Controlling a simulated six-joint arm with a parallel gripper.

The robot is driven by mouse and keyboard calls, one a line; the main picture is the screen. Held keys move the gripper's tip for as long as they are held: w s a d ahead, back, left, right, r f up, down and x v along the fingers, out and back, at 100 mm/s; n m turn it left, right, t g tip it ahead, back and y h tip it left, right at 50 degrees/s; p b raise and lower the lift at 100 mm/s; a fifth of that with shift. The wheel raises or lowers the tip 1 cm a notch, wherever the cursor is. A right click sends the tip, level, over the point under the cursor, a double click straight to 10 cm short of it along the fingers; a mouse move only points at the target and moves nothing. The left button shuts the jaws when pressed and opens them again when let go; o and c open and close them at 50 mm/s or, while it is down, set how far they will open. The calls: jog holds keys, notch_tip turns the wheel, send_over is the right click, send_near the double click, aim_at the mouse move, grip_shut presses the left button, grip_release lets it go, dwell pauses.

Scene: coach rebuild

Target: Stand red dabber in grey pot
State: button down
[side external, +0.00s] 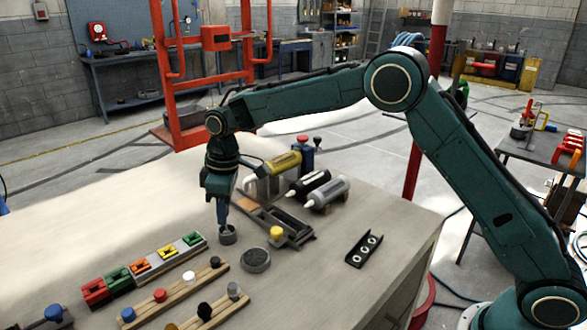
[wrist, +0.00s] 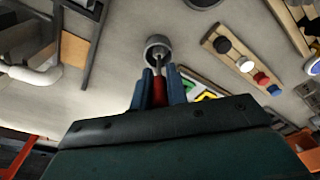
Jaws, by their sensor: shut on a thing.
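My gripper (wrist: 160,85) is shut on the red dabber (wrist: 159,92), with its red handle between the blue fingers in the wrist view. The dabber's thin shaft points at the grey pot (wrist: 158,43), and its end shows at the pot's mouth. I cannot tell how deep it reaches. In the side view my gripper (side external: 223,212) points down just above the small grey pot (side external: 228,237), which stands on the bench. The dabber is mostly hidden by the fingers there.
A dark round disc (side external: 256,261) lies right of the pot. A grey holder with a yellow-topped piece (side external: 276,233) and several bottles (side external: 328,192) stand behind it. Coloured blocks (side external: 118,281) and a wooden peg strip (side external: 178,293) lie in front left. A black bracket (side external: 364,251) lies right.

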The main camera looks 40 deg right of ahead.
jog(key=shift+f, duration=0.15)
jog(key=c, duration=1.4)
grip_release()
jog(key=r, duration=0.8)
jog(key=s+d+r, duration=0.1)
jog(key=r, duration=0.3)
jog(key=shift+r, duration=0.15)
